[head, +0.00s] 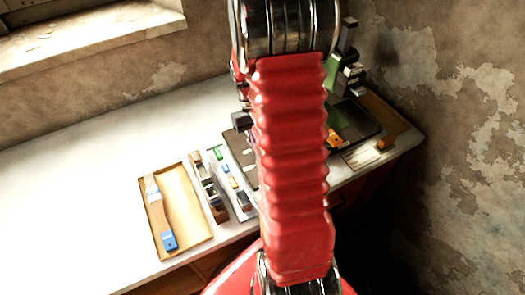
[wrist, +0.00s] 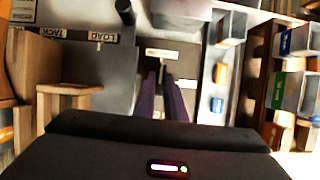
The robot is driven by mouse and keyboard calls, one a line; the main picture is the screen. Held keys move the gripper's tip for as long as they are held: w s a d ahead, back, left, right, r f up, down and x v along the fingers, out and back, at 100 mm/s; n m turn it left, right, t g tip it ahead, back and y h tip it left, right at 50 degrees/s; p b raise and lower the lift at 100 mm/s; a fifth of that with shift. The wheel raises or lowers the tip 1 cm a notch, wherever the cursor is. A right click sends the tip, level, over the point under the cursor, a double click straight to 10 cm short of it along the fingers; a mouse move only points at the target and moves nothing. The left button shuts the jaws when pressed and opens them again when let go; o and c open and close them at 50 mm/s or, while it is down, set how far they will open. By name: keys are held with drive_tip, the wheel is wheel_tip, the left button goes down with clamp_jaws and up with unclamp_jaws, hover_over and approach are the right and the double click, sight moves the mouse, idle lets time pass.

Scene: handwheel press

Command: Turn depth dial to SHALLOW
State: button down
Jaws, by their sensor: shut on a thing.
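In the wrist view my gripper (wrist: 161,82) has its two purple fingers around a small, narrow metallic piece, which I take to be the depth dial (wrist: 162,71). It stands against a dark plate just below a small pale label (wrist: 162,53). The label's lettering is too small to read, so I cannot tell the dial's setting. In the head view my red-sleeved arm hides the dial and most of the gripper.
A worktop (head: 110,150) runs along the wall, clear at left. A tan tray (head: 188,229) holds a blue-ended tool. Narrow racks (head: 206,187) with small coloured blocks stand beside it. In the wrist view, wooden blocks (wrist: 60,92) are at left and bins (wrist: 300,88) at right.

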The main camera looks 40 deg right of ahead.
drive_tip(key=shift+n, duration=0.3)
drive_tip(key=c, duration=1.8)
unclamp_jaws()
drive_tip(key=shift+r, duration=0.1)
drive_tip(key=v, duration=1.3)
drive_tip(key=shift+r, duration=0.25)
drive_tip(key=shift+w, duration=0.15)
